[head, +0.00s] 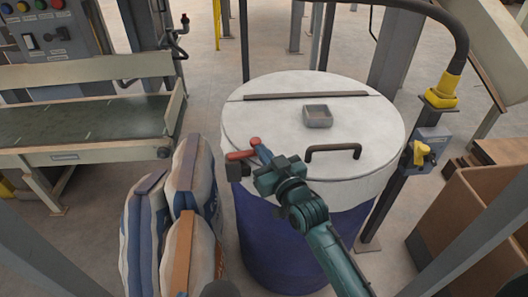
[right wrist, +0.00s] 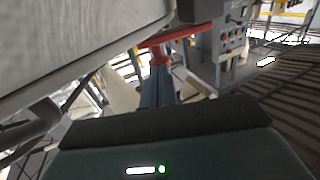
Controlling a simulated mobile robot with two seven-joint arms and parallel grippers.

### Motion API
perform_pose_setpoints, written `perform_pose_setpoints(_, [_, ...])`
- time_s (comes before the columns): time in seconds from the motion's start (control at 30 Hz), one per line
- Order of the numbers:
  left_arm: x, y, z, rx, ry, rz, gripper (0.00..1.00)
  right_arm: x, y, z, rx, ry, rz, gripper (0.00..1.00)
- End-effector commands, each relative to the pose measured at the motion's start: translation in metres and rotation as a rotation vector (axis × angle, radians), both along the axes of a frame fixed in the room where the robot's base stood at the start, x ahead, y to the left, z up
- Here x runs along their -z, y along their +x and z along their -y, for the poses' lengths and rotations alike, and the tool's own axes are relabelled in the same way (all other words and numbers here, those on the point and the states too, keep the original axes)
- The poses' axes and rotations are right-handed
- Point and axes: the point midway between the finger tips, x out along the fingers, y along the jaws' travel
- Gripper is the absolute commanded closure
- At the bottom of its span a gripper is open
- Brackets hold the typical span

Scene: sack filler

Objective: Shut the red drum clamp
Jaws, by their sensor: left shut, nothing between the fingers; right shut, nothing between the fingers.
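The red drum clamp (head: 241,155) is a small red lever on a dark block at the front left edge of the white lid (head: 265,111) of a blue drum (head: 275,235). My right gripper (head: 263,152) is shut with nothing between its fingers, its tips at the clamp. In the right wrist view the red lever (right wrist: 178,37) lies across just beyond the fingertips (right wrist: 158,75); I cannot tell whether they touch. The gripper hides part of the clamp in the head view. My left gripper is not in view.
Filled sacks (head: 190,240) stand close to the drum's left. The lid carries a black handle (head: 334,148) and a small grey box (head: 317,116). A post with a yellow knob (head: 421,153) and a brown box (head: 470,205) stand on the right. A conveyor (head: 85,120) is on the left.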

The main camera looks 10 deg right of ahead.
Motion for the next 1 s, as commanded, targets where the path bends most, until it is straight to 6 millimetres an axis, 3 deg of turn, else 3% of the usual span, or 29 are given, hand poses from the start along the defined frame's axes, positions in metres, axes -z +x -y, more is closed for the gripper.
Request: perform_pose_setpoints(1.0, [0.0, 0.003, 0.003, 0.004, -0.009, 0.017, 1.0, 0.0, 0.011, 0.006, -0.128, -0.007, 0.003, 1.0])
